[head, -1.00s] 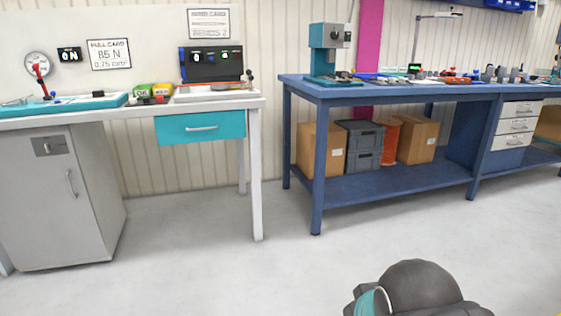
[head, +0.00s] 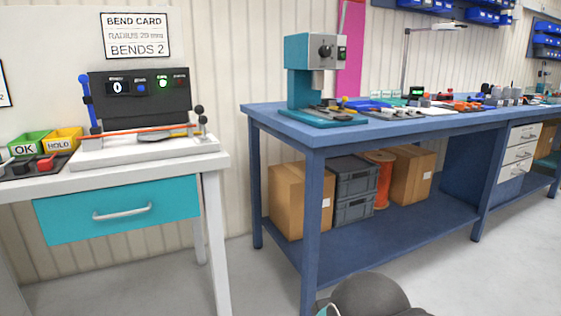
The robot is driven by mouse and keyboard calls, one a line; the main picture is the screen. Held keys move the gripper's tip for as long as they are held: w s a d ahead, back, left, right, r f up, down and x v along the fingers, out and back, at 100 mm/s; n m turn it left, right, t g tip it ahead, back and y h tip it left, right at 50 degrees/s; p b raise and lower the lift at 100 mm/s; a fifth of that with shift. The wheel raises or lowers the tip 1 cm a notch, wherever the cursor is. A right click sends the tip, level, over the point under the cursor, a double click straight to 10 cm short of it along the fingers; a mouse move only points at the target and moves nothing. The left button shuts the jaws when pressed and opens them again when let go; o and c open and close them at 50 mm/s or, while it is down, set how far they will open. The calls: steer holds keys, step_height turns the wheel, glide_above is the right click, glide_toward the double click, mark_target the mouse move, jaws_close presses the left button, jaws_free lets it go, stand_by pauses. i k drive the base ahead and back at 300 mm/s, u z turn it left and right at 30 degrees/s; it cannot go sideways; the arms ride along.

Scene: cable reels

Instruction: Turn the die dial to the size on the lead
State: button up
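A teal and grey press (head: 298,55) stands at the near left end of the blue bench (head: 400,130). A round dark knob (head: 325,51) sits on its grey front; it looks like the die dial, but its markings are too small to read. Several small parts lie around the press foot, and I cannot tell whether the lead is among them. My gripper is not in view. A dark rounded part of my own arm shows at the bottom edge, well short of the bench.
A white table (head: 130,175) with a teal drawer (head: 118,211) stands at left. It carries a bend tester (head: 140,97) and green OK (head: 27,144) and yellow HOLD (head: 64,140) bins. Grey floor is open between the tables.

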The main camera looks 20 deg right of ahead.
mark_target(324, 51)
steer(key=i, duration=0.35)
steer(key=z, duration=1.85)
steer(key=i, duration=1.85)
steer(key=u, duration=1.2)
